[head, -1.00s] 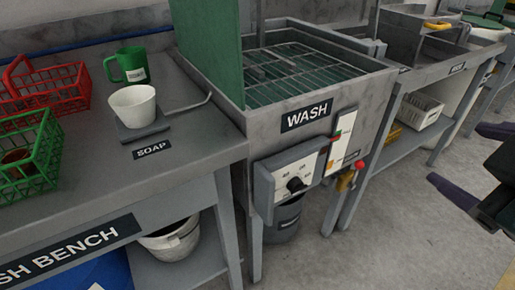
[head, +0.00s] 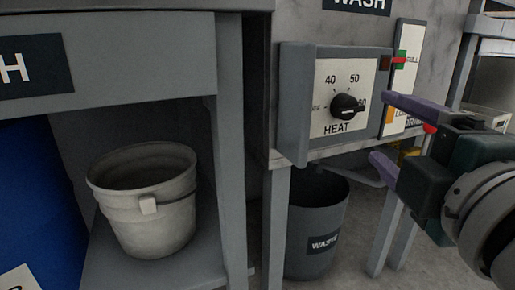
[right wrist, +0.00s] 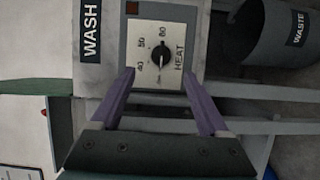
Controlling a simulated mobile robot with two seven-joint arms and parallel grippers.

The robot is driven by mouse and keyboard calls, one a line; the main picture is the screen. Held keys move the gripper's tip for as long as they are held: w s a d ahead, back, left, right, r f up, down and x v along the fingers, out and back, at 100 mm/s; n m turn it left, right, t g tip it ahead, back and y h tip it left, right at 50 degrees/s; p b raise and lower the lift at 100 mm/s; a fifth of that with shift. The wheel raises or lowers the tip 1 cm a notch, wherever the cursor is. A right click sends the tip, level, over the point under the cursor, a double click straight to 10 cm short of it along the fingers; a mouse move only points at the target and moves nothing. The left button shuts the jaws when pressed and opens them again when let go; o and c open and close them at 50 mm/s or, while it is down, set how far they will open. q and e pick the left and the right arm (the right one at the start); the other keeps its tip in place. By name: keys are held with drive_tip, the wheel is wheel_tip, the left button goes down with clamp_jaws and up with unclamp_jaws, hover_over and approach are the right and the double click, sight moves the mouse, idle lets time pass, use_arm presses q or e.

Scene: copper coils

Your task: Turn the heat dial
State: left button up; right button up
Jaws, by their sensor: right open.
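The black heat dial (head: 346,106) sits on a white panel marked HEAT, with 40, 50 and 60 around it, on the front of the wash unit (head: 300,22). In the head view its pointer end faces right, toward 60. My right gripper (head: 381,128) is open and empty, to the right of the dial and nearer the camera. In the right wrist view the dial (right wrist: 160,54) lies ahead of the two purple fingers, between their lines and apart from them. My left gripper is not in view.
A grey waste bin (head: 318,225) stands under the wash unit. A pale bucket (head: 148,200) sits on the bench's lower shelf at left. A grey guard plate (head: 295,105) stands at the panel's left edge. A level strip (head: 403,75) is right of the panel.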

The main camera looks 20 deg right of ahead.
sight(351, 111)
drive_tip(key=b+x, duration=0.1)
drive_tip(key=x, duration=0.4)
drive_tip(key=b+x, duration=0.1)
drive_tip(key=x, duration=0.4)
drive_tip(key=shift+a+f, duration=0.15)
drive_tip(key=shift+f, duration=0.1)
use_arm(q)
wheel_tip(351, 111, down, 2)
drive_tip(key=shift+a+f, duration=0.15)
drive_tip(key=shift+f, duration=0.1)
use_arm(e)
drive_tip(key=shift+c, duration=0.4)
drive_tip(key=c, duration=0.3)
clamp_jaws()
